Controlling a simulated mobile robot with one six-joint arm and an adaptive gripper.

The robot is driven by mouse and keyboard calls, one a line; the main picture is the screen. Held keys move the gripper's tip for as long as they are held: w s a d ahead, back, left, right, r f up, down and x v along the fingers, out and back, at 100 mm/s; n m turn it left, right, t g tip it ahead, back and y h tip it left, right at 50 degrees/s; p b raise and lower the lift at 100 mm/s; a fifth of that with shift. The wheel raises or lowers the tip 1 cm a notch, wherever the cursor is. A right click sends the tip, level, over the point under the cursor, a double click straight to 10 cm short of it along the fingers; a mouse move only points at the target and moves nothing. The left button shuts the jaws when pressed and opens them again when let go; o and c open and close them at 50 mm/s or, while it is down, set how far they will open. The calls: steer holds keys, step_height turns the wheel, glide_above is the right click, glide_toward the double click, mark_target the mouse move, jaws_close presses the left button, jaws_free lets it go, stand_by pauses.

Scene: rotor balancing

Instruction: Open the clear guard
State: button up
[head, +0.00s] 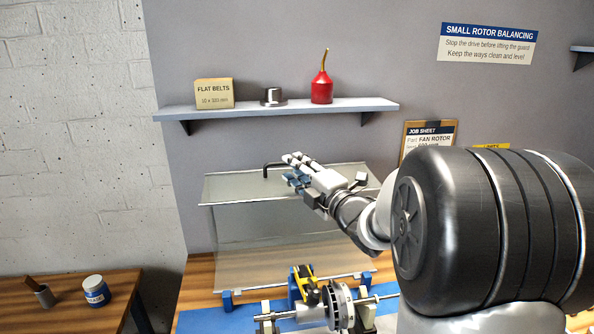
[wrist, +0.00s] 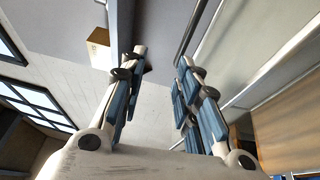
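The clear guard (head: 245,240) is a see-through panel with a bent top section. It stands up behind the rotor (head: 340,306), above a rod on blue posts, and the rotor is uncovered in front. Its black handle (head: 273,167) is at the far top edge, partly hidden by my fingers. My gripper (head: 289,169) is at the handle's right part. In the wrist view the fingers (wrist: 160,58) are apart with nothing clamped between them. A dark bar (wrist: 188,38), probably the handle, runs near the right fingertip; I cannot tell whether they touch.
A wall shelf (head: 290,107) above holds a belt box (head: 214,93), a metal part (head: 271,96) and a red oil can (head: 322,88). A side table (head: 70,310) with a jar (head: 96,291) stands at left. My arm hides the right of the bench.

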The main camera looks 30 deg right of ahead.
steer(key=s+d+f, duration=0.1)
steer(key=s, duration=1.1)
steer(key=shift+d, duration=0.2)
